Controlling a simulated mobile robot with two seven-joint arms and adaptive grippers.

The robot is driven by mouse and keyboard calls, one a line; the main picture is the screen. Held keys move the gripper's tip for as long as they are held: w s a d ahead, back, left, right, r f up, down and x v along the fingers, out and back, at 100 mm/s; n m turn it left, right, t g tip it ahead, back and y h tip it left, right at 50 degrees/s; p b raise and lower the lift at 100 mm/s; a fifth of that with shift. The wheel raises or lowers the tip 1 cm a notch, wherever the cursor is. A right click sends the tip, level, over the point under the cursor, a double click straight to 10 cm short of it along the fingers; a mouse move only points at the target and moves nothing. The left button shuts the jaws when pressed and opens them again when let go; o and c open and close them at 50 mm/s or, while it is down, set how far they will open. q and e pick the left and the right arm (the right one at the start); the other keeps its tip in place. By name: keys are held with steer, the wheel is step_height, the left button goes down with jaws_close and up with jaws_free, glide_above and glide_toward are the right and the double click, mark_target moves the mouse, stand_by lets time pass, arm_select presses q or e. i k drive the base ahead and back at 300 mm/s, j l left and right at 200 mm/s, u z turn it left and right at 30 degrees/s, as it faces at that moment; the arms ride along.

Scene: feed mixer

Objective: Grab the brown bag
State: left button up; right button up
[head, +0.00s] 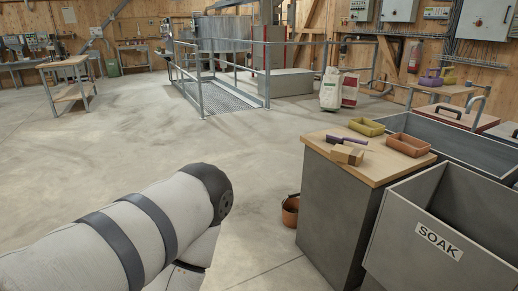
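I cannot make out a bag that is clearly brown. Two upright sacks stand on the floor at the back, right of centre: a pale sack (330,92) with some green on it, and beside it a red and white sack (350,92). My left arm reaches in from the lower left, bent at a dark joint, and its lower part drops out of the bottom of the picture. The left gripper is out of view. My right arm and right gripper do not show.
A wood-topped grey cabinet (335,205) at the right carries trays and a purple-handled tool. A grey bin marked SOAK (405,250) stands beside it. A copper-coloured bucket (290,211) sits on the floor. A railed ramp (232,98) stands behind. The middle floor is clear.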

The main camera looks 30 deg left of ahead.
mark_target(346, 154)
steer(key=u, duration=0.2)
steer(key=i+j, duration=0.25)
steer(key=i, duration=0.3)
steer(key=i+j+z, duration=0.1)
steer(key=i+j, duration=0.15)
steer(key=i, duration=0.3)
steer(key=i+j, duration=0.3)
steer(key=i, duration=0.25)
steer(key=i+j+z, duration=0.1)
steer(key=i+j, duration=0.2)
steer(key=i, duration=0.25)
